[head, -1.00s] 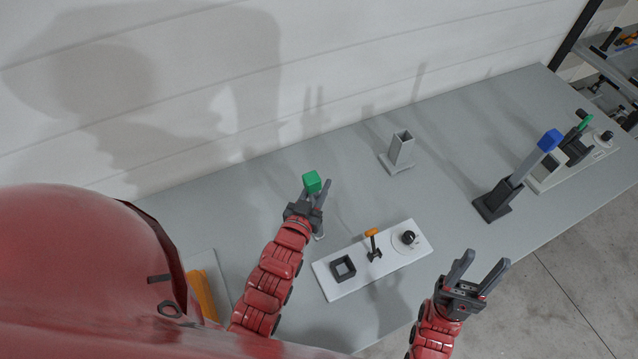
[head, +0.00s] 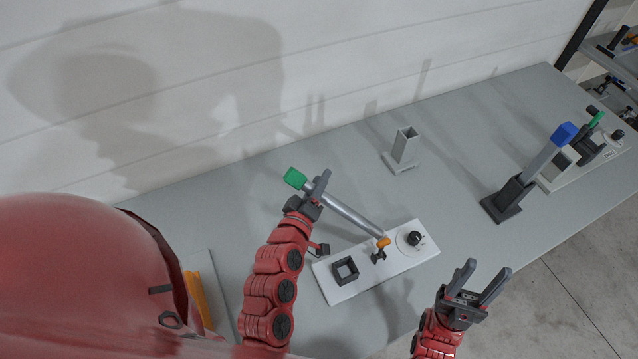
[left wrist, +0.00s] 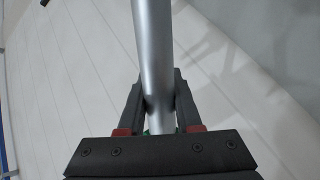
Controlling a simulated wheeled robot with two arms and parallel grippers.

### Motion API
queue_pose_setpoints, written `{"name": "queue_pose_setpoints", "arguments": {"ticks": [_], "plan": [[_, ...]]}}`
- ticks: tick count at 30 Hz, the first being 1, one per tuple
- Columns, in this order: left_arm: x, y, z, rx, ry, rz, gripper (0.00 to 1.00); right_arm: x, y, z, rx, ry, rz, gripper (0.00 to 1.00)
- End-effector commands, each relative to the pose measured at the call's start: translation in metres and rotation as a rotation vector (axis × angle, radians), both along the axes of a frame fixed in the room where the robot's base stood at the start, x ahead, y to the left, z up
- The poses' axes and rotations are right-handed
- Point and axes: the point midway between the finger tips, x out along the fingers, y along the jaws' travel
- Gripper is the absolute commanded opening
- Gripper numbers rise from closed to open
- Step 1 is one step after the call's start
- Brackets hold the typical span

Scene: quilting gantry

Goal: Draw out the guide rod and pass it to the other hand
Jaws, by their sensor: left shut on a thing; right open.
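A grey guide rod (head: 348,211) with a green cap (head: 295,178) is in my left gripper (head: 314,192). It is gripped near its capped end and slants down to the right in the head view. Its far end appears beside the orange lever knob; I cannot tell whether they touch. The left wrist view shows the rod (left wrist: 154,60) between the two fingers (left wrist: 154,100). My right gripper (head: 486,273) is open and empty at the front right, apart from the rod. A second rod (head: 541,162) with a blue cap (head: 564,133) stands tilted in a black holder (head: 503,201).
A white panel (head: 345,293) carries a square black socket (head: 345,270), an orange-knobbed lever (head: 383,242) and a black dial (head: 415,238). An empty grey square holder (head: 404,146) stands behind. Another panel unit (head: 590,160) is at far right. The table's back left is clear.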

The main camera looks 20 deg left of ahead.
Motion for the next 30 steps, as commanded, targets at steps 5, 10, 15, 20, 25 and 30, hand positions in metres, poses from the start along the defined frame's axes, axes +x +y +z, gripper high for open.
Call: {"name": "queue_pose_setpoints", "arguments": {"ticks": [5,10,15,20,25,30], "plan": [[0.0001,0.0000,0.0011,-0.055,-0.001,0.009,0.00,0.0000,0.0000,-0.0001,0.000,0.000,0.000,0.50],[0.0001,0.0000,0.0011,-0.054,-0.001,0.009,0.00,0.0000,0.0000,-0.0001,0.000,0.000,0.000,0.50],[0.0001,0.0002,0.0014,-0.194,-0.003,0.031,0.00,-0.0001,0.0000,-0.0015,0.000,0.000,0.000,0.50],[0.0002,0.0006,0.0018,-0.425,-0.002,0.067,0.00,0.0000,0.0000,-0.0006,0.000,0.000,0.000,0.50],[0.0001,0.0000,0.0014,-0.543,-0.001,0.083,0.00,0.0000,0.0000,0.0001,0.000,0.000,0.000,0.50],[0.0001,0.0000,0.0011,-0.548,-0.001,0.084,0.00,0.0000,0.0000,-0.0001,0.000,0.000,0.000,0.50]]}}
